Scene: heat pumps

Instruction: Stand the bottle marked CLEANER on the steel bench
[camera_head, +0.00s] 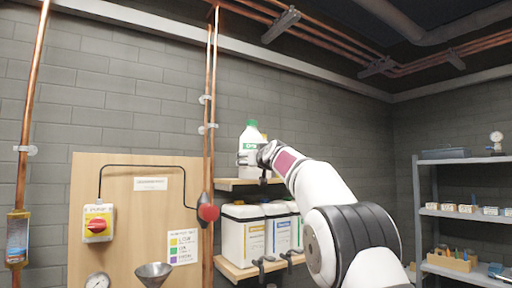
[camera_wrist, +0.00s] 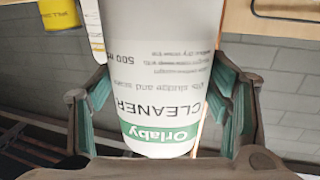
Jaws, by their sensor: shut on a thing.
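The CLEANER bottle (camera_head: 250,136) is white with a green cap and a green label band. In the head view it is upright at the upper wooden shelf (camera_head: 232,185); I cannot tell whether its base touches the board. In the wrist view the bottle (camera_wrist: 160,75) fills the middle, with its CLEANER print upside down in the picture. My gripper (camera_wrist: 162,105) has its fingers on both sides of the bottle and is shut on it. In the head view my gripper (camera_head: 258,157) partly covers the bottle's lower part. I cannot make out the steel bench in either view.
White jugs (camera_head: 245,238) stand on a lower wooden shelf. A yellow container (camera_wrist: 60,14) is beside the bottle in the wrist view. Copper pipes (camera_head: 207,110) run up the wall to the left. A grey shelf rack (camera_head: 465,160) stands at the right.

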